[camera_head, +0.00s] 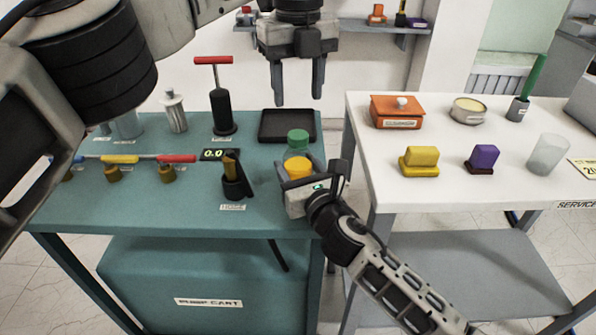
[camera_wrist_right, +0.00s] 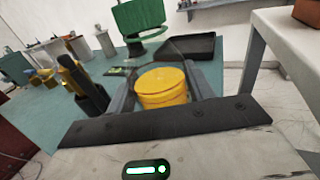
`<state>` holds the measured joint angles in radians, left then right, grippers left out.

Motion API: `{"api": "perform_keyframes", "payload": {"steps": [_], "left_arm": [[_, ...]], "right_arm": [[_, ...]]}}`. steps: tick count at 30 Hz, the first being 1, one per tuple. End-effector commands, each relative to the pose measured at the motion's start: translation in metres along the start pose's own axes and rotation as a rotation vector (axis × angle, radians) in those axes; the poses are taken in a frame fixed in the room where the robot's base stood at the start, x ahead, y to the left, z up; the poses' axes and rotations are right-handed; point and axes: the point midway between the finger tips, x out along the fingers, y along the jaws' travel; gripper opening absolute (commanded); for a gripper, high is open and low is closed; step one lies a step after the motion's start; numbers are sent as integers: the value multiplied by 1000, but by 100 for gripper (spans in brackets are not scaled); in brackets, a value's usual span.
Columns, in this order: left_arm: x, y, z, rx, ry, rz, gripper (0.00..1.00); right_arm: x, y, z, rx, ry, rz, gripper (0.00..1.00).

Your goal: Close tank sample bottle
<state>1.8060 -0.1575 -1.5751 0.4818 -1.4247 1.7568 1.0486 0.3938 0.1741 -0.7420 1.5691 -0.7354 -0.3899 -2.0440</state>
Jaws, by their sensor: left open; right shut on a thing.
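The sample bottle stands by the front right corner of the teal cart, with clear walls and yellow contents (camera_head: 298,168). In the right wrist view the yellow contents (camera_wrist_right: 163,87) sit between the fingers, with the green cap (camera_wrist_right: 140,18) beyond. My right gripper (camera_head: 310,180) is shut on the bottle from the front, hiding its lower part. My left gripper (camera_head: 298,99) is open and empty, pointing down above the cap, clear of it.
A black tray (camera_head: 287,126) lies behind the bottle. A dark holder (camera_head: 235,184) and a red-handled pump (camera_head: 222,115) stand to the left, with several valves further left. A white service table (camera_head: 448,165) stands to the right across a narrow gap.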

Motion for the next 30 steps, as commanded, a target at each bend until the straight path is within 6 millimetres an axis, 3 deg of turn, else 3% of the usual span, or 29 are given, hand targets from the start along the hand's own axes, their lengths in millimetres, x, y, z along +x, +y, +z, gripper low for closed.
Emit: {"api": "perform_keyframes", "payload": {"steps": [8,21,30], "left_arm": [[8,0,0,3,1,2,51],[70,0,0,3,1,1,51],[80,0,0,2,-1,1,51]], "right_arm": [[0,0,-1,0,1,-1,0],[0,0,-1,0,1,0,0],[0,0,-1,0,1,0,0]]}}
